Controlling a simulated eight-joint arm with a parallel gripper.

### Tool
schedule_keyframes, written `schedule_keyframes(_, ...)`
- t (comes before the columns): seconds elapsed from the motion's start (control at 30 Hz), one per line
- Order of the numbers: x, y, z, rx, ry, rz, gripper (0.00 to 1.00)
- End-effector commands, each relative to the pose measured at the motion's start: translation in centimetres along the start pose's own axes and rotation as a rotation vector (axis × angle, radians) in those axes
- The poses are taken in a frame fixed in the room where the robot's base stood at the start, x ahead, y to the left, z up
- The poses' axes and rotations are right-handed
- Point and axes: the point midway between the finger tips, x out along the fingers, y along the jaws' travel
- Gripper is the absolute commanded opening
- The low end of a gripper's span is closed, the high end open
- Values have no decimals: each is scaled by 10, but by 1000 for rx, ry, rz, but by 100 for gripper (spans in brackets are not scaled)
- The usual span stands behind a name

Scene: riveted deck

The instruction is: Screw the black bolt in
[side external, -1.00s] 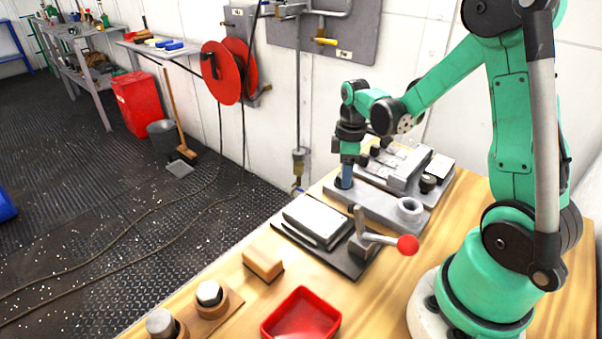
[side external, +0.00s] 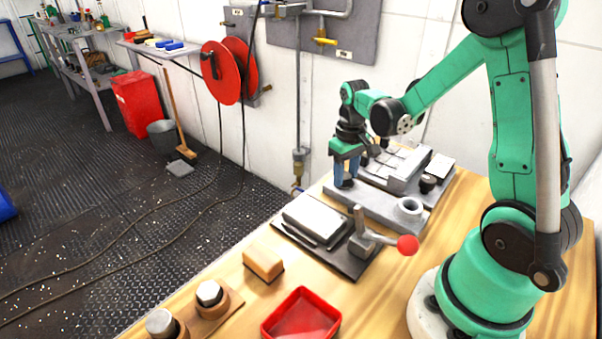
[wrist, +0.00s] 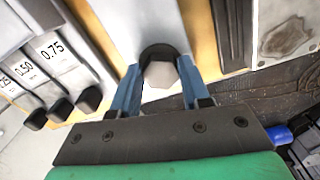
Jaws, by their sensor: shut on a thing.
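The black bolt (wrist: 158,50) shows in the wrist view as a dark rounded head with a pale hexagonal face in its middle. My gripper (wrist: 160,70) has one blue finger on each side of it and is shut on it. In the side external view my gripper (side external: 347,178) points straight down at the far left end of a grey metal plate (side external: 373,206). A small dark part of the bolt (side external: 348,183) shows low between the fingers. The bolt's shank and the hole under it are hidden, so its depth cannot be told.
A grey ring (side external: 410,207) stands on the plate's near right end. A block fixture with black knobs (side external: 428,183) is behind. In front are a clamp with a red ball handle (side external: 407,245), a wooden block (side external: 263,263) and a red tray (side external: 301,316).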

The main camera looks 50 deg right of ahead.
Motion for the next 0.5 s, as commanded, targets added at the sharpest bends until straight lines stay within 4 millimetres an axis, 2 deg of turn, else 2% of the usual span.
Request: schedule_keyframes(0.5, 0, 0, 0, 67, -1, 0, 0)
